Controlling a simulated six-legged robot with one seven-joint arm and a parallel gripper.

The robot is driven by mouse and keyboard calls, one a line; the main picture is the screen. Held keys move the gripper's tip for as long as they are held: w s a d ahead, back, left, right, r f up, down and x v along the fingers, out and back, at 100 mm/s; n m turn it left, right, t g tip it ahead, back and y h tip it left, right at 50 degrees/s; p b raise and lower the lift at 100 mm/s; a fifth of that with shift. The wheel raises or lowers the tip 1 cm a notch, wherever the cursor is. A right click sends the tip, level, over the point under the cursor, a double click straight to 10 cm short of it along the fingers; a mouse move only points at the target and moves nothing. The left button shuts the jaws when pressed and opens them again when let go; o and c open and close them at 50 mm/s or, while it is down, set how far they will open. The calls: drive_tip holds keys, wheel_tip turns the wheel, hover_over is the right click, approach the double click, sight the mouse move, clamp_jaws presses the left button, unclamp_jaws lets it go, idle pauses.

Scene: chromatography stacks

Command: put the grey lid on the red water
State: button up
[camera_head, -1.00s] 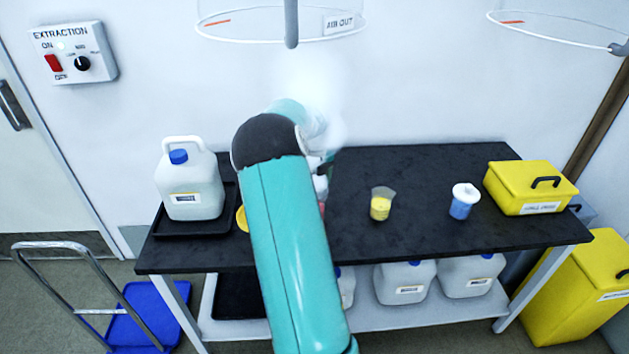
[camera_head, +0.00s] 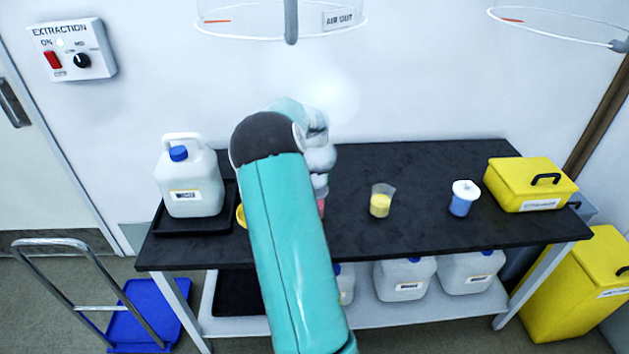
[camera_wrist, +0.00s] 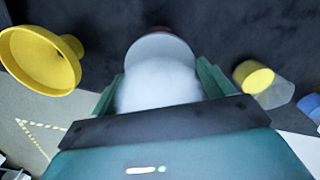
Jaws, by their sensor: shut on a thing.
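My gripper (camera_wrist: 160,82) is shut on the grey lid (camera_wrist: 160,88), which looks pale and blurred between the fingers in the wrist view. A thin reddish edge, likely the red water's beaker, shows just beyond the lid's far side. In the head view only a small strip of the red water (camera_head: 321,207) shows beside my arm, and the arm hides my fingers and the lid. The lid is above or at the beaker's top; I cannot tell whether they touch.
A yellow funnel (camera_wrist: 42,58) is left of my gripper. A beaker of yellow liquid (camera_head: 380,204) and a white-lidded blue beaker (camera_head: 461,205) stand to the right on the black bench (camera_head: 420,165). A white jug (camera_head: 190,182) is at left, a yellow box (camera_head: 525,187) at right.

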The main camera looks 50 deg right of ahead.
drive_tip(key=shift+f, duration=0.35)
drive_tip(key=shift+f, duration=0.15)
drive_tip(key=shift+f, duration=0.3)
drive_tip(key=o, duration=0.9)
drive_tip(key=shift+r, duration=3.55)
